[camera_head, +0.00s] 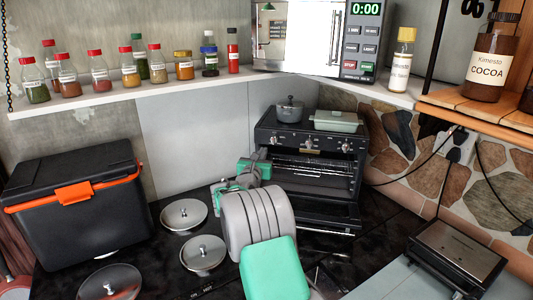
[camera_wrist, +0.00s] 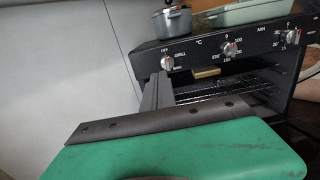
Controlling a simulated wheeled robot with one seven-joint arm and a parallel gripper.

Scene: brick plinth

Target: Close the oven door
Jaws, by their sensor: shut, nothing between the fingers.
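The black oven (camera_head: 311,138) stands in the back corner of the counter, with knobs along its top panel. Its front is open and wire racks show inside. The oven door (camera_head: 318,217) is dropped down low in front of the opening, partly hidden by my arm. In the wrist view the oven (camera_wrist: 225,50) fills the upper right, and its door is mostly hidden behind my gripper's green body. My gripper (camera_wrist: 160,82) is shut and empty, its fingers pointing at the left side of the oven opening. In the head view my gripper (camera_head: 262,166) is near the oven's left front edge; contact cannot be told.
A small pot (camera_head: 289,110) and a pale green dish (camera_head: 338,121) sit on the oven. Pot lids (camera_head: 203,252) lie on the dark counter to the left, beside a black cooler (camera_head: 75,205). A grill (camera_head: 455,255) stands at right. A spice shelf and microwave (camera_head: 318,38) are above.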

